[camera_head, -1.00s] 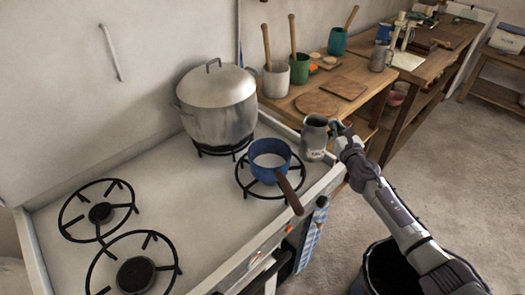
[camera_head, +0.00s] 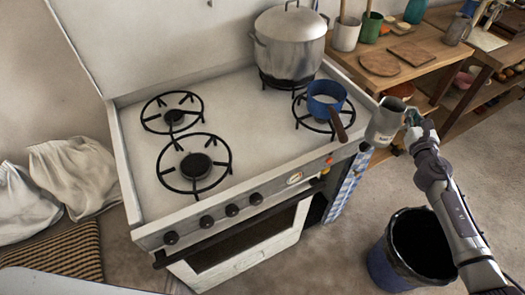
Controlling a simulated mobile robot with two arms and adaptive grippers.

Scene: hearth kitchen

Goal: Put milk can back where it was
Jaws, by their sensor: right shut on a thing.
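The milk can (camera_head: 383,124) is a grey metal can with a small dark label. It is held tilted in the air at the right front corner of the white stove (camera_head: 262,112). My right gripper (camera_head: 411,120) comes in from the right and is shut on the can's right side. The exact grip point is partly hidden by the fingers. My left gripper is not in view.
A blue saucepan (camera_head: 322,104) sits on the right burner, its handle towards the front. A large lidded pot (camera_head: 290,45) stands behind it. A wooden bench (camera_head: 437,73) with boards and pots lies right. A dark blue bin (camera_head: 385,268) stands below my right arm.

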